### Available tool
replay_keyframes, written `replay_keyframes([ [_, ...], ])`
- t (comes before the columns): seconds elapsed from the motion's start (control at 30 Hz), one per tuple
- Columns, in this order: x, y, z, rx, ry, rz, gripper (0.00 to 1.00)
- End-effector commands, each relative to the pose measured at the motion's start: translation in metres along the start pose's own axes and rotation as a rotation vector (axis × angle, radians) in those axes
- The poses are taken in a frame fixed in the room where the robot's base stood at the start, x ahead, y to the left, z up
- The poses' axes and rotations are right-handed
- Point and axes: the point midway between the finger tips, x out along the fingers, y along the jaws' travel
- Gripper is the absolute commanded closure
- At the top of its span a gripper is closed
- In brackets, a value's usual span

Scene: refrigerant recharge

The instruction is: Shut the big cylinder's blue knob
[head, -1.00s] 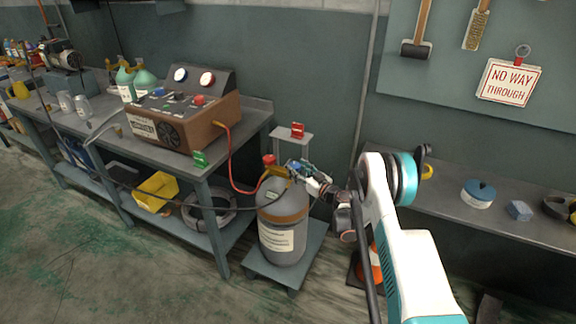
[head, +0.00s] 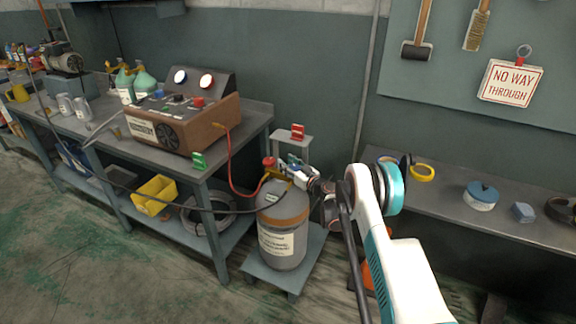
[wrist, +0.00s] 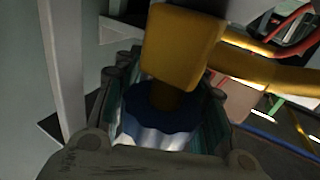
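The big cylinder (head: 283,243) is grey with an orange band and a white label. It stands upright on a low grey platform beside the bench. My gripper (head: 290,171) is at its top from the right, by the valve. In the wrist view the blue knob (wrist: 160,119), with a pale shiny face, lies between the two fingers of my gripper (wrist: 165,100). A yellow valve body (wrist: 182,45) is just beyond it. The fingers flank the knob closely; whether they press on it cannot be told. The head view mostly hides the knob.
A red knob (head: 268,162) and an orange hose (head: 232,165) are left of the valve. A brown recharge machine (head: 180,120) stands on the workbench. A red-tagged stand (head: 297,133) is behind the cylinder. A shelf (head: 445,194) runs along the right.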

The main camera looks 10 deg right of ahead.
Motion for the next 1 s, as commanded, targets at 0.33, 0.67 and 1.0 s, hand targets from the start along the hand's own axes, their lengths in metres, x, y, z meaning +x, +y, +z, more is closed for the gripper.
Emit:
replay_keyframes([
  [0.33,-0.001,0.000,0.001,0.000,0.000,0.000,0.88],
  [0.67,-0.001,0.002,0.001,0.000,-0.001,0.091,0.89],
  [1.0,-0.003,0.011,0.001,-0.001,-0.001,0.327,0.89],
])
